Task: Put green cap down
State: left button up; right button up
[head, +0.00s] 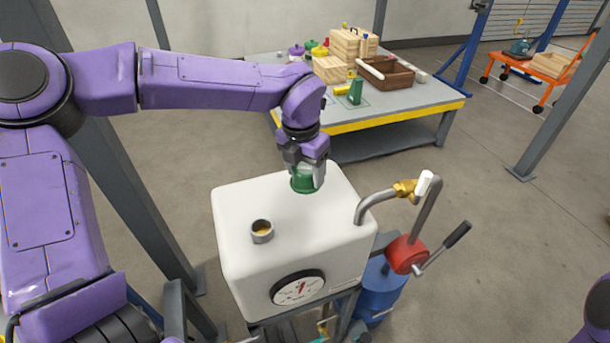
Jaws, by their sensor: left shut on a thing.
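The green cap (303,183) is a short dark green cylinder at the back part of the white tank's (235,270) top. My left gripper (307,170) points down and is shut on the green cap. The cap is at or just above the tank top; I cannot tell whether it touches. An open filler neck (262,232) with a brassy inside stands on the tank top, to the left and nearer. My right gripper is out of view; only a bit of purple arm shows at the lower right.
A bent pipe with a brass fitting (404,188) and a red pump with a crank (405,254) stand right of the tank. A gauge (298,287) is on its front. A workbench (420,97) with boxes stands behind. The tank top around the neck is clear.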

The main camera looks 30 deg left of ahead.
aim_at(301, 167)
pick_arm(q)
jog(key=shift+w+a+f, duration=0.2)
jog(key=shift+f, duration=0.1)
jog(key=f, duration=0.4)
jog(key=shift+w+a+p, duration=0.2)
jog(key=shift+w+p, duration=0.15)
jog(key=shift+s+f, duration=0.1)
jog(key=o, duration=1.2)
jog(key=shift+f, duration=0.1)
jog(key=shift+c, duration=0.2)
jog(key=r, duration=0.4)
jog(key=s+r+b, duration=0.1)
jog(key=r, duration=0.7)
jog(key=shift+s+r, duration=0.2)
